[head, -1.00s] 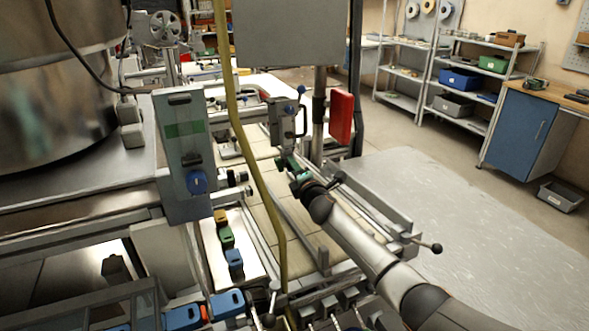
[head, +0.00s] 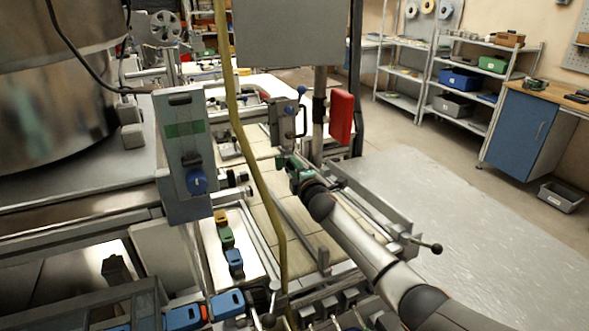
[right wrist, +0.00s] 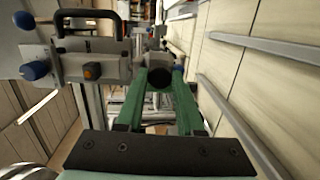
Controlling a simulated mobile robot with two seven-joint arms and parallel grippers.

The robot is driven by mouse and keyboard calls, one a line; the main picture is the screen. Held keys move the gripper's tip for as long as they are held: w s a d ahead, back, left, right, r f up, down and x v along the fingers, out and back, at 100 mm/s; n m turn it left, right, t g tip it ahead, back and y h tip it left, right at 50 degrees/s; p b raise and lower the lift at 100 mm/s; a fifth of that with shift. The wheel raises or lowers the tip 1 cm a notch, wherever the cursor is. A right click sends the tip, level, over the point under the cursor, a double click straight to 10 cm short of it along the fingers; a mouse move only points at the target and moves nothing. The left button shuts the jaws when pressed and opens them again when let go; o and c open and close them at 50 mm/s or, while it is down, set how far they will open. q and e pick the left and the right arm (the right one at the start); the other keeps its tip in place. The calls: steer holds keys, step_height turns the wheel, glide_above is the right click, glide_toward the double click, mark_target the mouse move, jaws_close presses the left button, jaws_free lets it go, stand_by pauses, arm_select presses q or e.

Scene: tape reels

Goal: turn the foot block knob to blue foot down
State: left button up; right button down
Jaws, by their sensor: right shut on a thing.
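My right gripper (head: 283,161) reaches in at the centre of the head view, at the far end of the pale tiled bed. In the right wrist view its green fingers (right wrist: 160,82) are closed around a dark round knob (right wrist: 159,77). The knob sits in front of a grey metal block (right wrist: 152,58). A small blue patch shows by the right fingertip. In the head view the knob is hidden by the gripper, and I cannot tell which coloured foot points down. My left gripper is not in view.
A grey bracket with a black handle (right wrist: 117,28) and blue knobs (right wrist: 35,70) stands close to the gripper. A yellow hose (head: 262,190) hangs left of the arm. A red box (head: 340,117) is on a post behind. Metal rails (head: 372,205) run beneath the forearm.

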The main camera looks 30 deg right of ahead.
steer(key=c, duration=0.5)
jaws_free()
steer(key=shift+s, duration=0.15)
steer(key=s, duration=0.4)
steer(key=s+a+r, duration=0.1)
steer(key=s, duration=0.3)
steer(key=s+a, duration=0.1)
steer(key=s, duration=0.3)
steer(key=shift+r+b, duration=0.2)
steer(key=shift+b, duration=0.15)
